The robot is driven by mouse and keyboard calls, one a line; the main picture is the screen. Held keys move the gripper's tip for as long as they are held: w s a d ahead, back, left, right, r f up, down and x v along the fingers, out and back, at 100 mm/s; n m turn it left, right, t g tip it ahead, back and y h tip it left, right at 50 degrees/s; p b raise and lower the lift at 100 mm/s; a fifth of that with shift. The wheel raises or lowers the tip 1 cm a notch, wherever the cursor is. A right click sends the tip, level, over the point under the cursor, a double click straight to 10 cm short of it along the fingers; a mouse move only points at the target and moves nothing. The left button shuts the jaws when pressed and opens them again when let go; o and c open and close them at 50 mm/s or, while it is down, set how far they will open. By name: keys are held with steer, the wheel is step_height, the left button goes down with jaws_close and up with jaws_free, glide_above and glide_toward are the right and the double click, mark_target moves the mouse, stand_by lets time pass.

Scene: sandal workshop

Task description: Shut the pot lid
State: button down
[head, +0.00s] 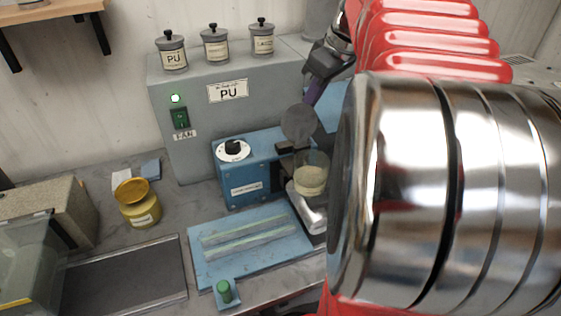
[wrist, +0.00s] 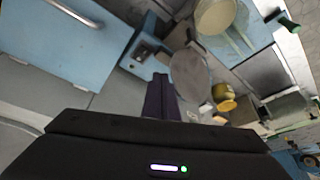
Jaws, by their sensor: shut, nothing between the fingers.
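The pot (head: 310,182), with cream-coloured contents, stands at the right end of a blue machine in the head view. Its round grey lid (head: 299,123) stands raised above and behind it, so the pot is open. In the wrist view the lid (wrist: 190,76) shows as a grey disc, with the pot (wrist: 215,17) beyond it. My gripper (head: 311,98) is shut and empty, with its dark fingers just above and behind the lid in the head view. The fingers (wrist: 161,78) also point out beside the lid in the wrist view. I cannot tell whether they touch it.
The blue machine (head: 250,170) has a black dial. A grey cabinet (head: 200,125) behind it carries several lidded jars. A blue board (head: 212,271) with pale strips lies in front. A yellow jar (head: 143,214) stands at the left. My arm hides the right side.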

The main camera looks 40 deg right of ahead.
mark_target(313, 121)
steer(key=shift+s+f, duration=0.1)
steer(key=shift+s, duration=0.05)
steer(key=shift+s+a+f, duration=0.1)
steer(key=shift+s+a, duration=0.2)
steer(key=shift+s, duration=0.65)
steer(key=shift+s+a+f, duration=0.1)
steer(key=shift+s+a, duration=0.2)
steer(key=shift+s, duration=0.6)
step_height(313, 121, up, 6)
steer(key=shift+r, duration=0.2)
stand_by(0.8)
steer(key=s+a+f+m, duration=0.1)
steer(key=s+a+f, duration=0.2)
steer(key=a+f, duration=0.6)
steer(key=s+a+f+m+t+h, duration=0.1)
steer(key=s+a+f, duration=0.1)
steer(key=a+f, duration=0.7)
steer(key=a, duration=0.8)
steer(key=shift+s+a+m, duration=0.3)
steer(key=shift+s+m, duration=0.1)
steer(key=shift+f, duration=0.1)
